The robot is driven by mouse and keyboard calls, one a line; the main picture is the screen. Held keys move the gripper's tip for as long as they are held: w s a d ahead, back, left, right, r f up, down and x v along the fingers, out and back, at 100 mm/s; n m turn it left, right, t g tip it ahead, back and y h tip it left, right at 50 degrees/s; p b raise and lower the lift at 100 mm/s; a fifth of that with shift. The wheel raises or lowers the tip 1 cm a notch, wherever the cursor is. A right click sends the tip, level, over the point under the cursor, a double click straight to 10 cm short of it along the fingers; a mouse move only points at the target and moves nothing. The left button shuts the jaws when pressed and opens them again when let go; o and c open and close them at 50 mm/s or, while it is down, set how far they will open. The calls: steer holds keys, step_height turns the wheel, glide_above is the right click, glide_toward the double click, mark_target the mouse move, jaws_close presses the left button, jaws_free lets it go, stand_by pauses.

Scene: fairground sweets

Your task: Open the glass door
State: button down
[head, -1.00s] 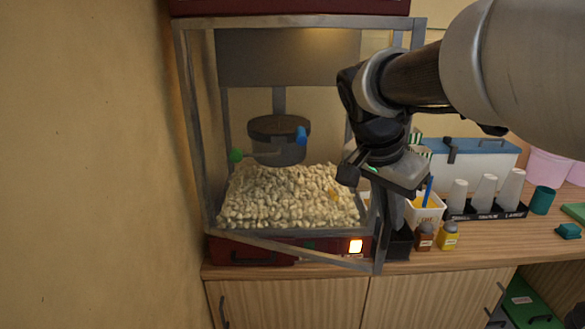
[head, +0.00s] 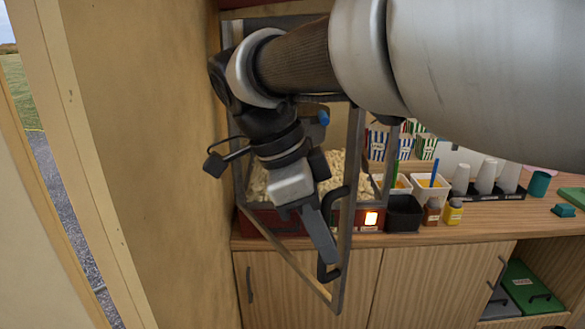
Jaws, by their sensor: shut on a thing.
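The glass door (head: 349,200) of the popcorn machine is a grey metal frame with a clear pane. It stands open, swung out toward me from its left side, its bottom corner over the front of the counter. A black bar handle (head: 328,272) is on its free edge. My gripper (head: 327,250) points down at the handle and is shut on it; the exact contact of the fingertips is hard to see. The popcorn machine (head: 280,218) has a red base and holds popcorn, partly hidden behind my arm and the door.
A wall (head: 150,130) stands close on the left. Right of the machine on the wooden counter (head: 440,232) are a black bin (head: 404,213), small bottles (head: 453,211), striped boxes (head: 377,144) and white cups (head: 486,176). Cupboards are below.

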steer(key=shift+s+a+r, duration=0.1)
steer(key=shift+s+a, duration=0.25)
steer(key=shift+a, duration=0.5)
steer(key=shift+s+a+f, duration=0.1)
steer(key=shift+s+a, duration=0.2)
steer(key=shift+a, duration=0.5)
steer(key=shift+s+a+r, duration=0.1)
steer(key=shift+s+a, duration=0.25)
steer(key=shift+a, duration=0.5)
steer(key=c, duration=2.1)
jaws_free()
step_height(320, 180, up, 10)
steer(key=shift+p, duration=0.65)
steer(key=shift+w+r, duration=0.1)
steer(key=shift+r, duration=0.05)
